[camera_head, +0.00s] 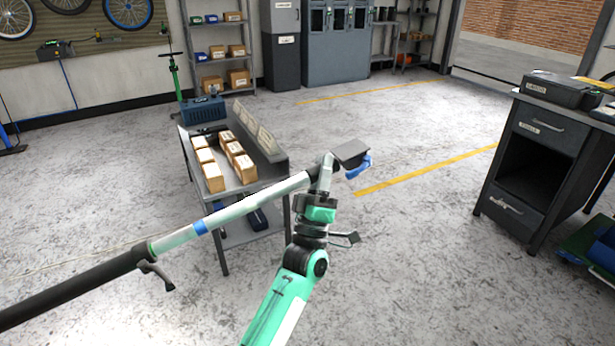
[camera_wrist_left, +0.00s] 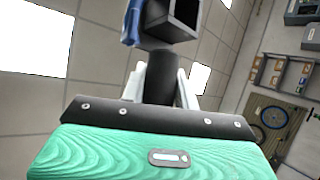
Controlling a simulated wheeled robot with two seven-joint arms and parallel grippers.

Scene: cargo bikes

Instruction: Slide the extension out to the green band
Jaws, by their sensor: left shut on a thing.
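The pole runs from lower left to centre in the head view. Its thick black outer tube (camera_head: 75,288) ends at a collar with a clamp lever (camera_head: 157,274). The silver extension (camera_head: 255,203) comes out of the collar. It carries a green band (camera_head: 151,247) right at the collar and a blue band (camera_head: 201,228) farther along. My left gripper (camera_head: 322,180) is shut on the dark end section of the extension (camera_wrist_left: 160,78), its pale fingers on either side in the left wrist view. A dark box-like head (camera_head: 351,153) with a blue part tops this end. My right gripper is out of view.
A grey cart (camera_head: 222,227) with several cardboard boxes stands behind the pole. A dark workbench (camera_head: 537,150) stands at the right. Shelves (camera_head: 222,45) and a cabinet line the back wall. The floor between cart and workbench is clear.

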